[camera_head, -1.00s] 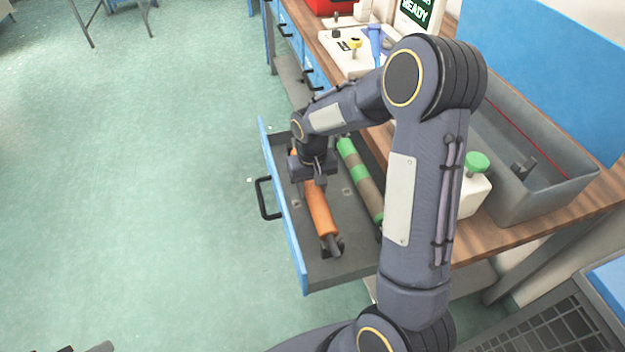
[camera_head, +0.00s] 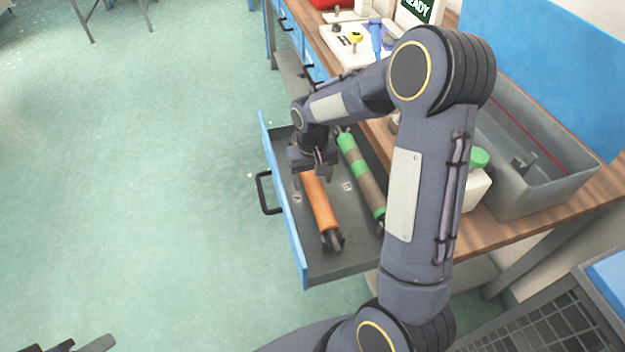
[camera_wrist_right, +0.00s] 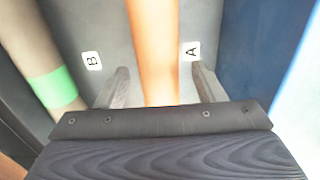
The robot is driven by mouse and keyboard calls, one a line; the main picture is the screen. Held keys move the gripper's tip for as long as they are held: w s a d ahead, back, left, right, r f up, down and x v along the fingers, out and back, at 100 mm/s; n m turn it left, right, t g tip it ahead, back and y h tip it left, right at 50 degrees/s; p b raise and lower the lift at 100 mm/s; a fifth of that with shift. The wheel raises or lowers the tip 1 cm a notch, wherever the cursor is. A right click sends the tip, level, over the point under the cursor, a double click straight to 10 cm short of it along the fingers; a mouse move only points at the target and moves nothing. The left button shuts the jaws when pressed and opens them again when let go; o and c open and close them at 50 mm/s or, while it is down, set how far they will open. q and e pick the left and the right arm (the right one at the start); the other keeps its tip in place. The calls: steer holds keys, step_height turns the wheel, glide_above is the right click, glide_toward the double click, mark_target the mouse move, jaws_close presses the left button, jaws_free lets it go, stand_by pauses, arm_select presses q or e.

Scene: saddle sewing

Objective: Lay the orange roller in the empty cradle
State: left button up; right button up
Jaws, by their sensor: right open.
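The orange roller (camera_head: 319,205) lies lengthwise in the open drawer, on the handle side. Its near end rests at a dark cradle support (camera_head: 332,243); its far end is hidden under my right gripper (camera_head: 313,174). That gripper is open over the roller's far part. In the right wrist view, the roller (camera_wrist_right: 155,50) runs between the two spread fingers with a gap on each side. A label A (camera_wrist_right: 190,51) lies to its right and a label B (camera_wrist_right: 92,60) to its left. Dark parts at the bottom left corner look like my left gripper (camera_head: 70,345), mostly cut off.
A brown and green roller (camera_head: 362,178) lies along the workbench side of the drawer. The blue drawer front (camera_head: 283,205) with its black handle (camera_head: 266,193) bounds the left. A grey bin (camera_head: 535,180) and a green-capped white container (camera_head: 476,185) stand on the wooden bench.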

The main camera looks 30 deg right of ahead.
mark_target(313, 180)
step_height(313, 180, up, 10)
steer(key=p, duration=0.1)
steer(key=s+a+r+t+y, duration=0.2)
steer(key=s+a, duration=0.1)
steer(key=s, duration=0.8)
steer(key=s+a+r+n+t+y, duration=0.1)
steer(key=s+a+r+t, duration=0.2)
steer(key=s, duration=0.8)
steer(key=shift+a+t+y, duration=0.3)
steer(key=shift+a+y, duration=0.1)
steer(key=shift+a, duration=0.3)
steer(key=shift+s, duration=0.1)
